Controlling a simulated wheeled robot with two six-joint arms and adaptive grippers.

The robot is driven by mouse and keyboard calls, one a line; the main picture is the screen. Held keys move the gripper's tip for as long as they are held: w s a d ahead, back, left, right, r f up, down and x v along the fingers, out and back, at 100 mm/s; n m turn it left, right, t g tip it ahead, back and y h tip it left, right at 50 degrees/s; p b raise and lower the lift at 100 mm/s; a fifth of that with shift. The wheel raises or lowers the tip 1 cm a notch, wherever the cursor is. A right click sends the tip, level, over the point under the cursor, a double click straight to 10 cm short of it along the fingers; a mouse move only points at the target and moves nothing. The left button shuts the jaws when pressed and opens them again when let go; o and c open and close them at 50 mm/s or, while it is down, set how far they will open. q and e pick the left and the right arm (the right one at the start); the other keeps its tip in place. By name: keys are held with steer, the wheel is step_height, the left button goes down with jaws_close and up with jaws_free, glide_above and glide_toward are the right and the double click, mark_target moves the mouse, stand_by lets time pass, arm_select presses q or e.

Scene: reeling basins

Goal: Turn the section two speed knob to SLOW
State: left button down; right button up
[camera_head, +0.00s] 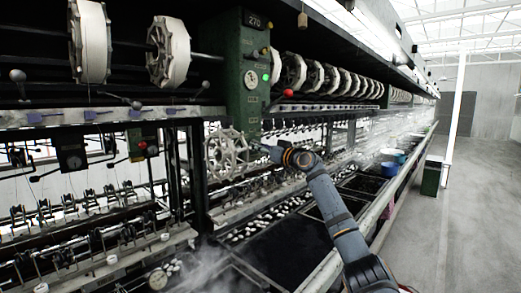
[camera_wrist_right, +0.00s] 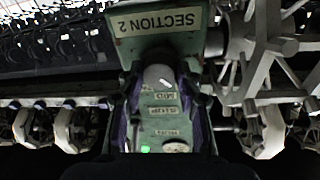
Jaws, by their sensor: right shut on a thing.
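The section two speed knob (camera_wrist_right: 158,76) is a grey round knob with a white pointer mark, on a green panel in the right wrist view. The "SECTION 2" plate (camera_wrist_right: 157,22) appears upside down beside it. My right gripper (camera_wrist_right: 160,90) has its purple-lined fingers on either side of the knob, shut on it. Small label plates and a green light (camera_wrist_right: 145,149) show between the fingers; I cannot tell which setting the pointer marks. In the head view my right gripper (camera_head: 268,150) reaches the lower green post (camera_head: 245,105), hiding the knob. My left gripper is out of view.
A spoked handwheel (camera_head: 227,153) stands just left of my right gripper. A red-ball lever (camera_head: 288,93) sticks out above it. White reels (camera_head: 170,52) line the machine, with dark basins (camera_head: 290,245) below. The aisle floor (camera_head: 460,210) at the right is clear.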

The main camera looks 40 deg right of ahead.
mark_target(252, 118)
steer(key=shift+s+r, duration=0.1)
steer(key=shift+r, duration=0.25)
steer(key=o, duration=0.9)
steer(key=shift+o, duration=1)
steer(key=shift+w+f, duration=0.1)
steer(key=shift+w, duration=0.1)
steer(key=shift+o, duration=0.3)
steer(key=shift+w+f, duration=0.15)
steer(key=shift+f, duration=0.05)
step_height(252, 118, up, 10)
steer(key=shift+r, duration=0.1)
steer(key=shift+f, duration=0.2)
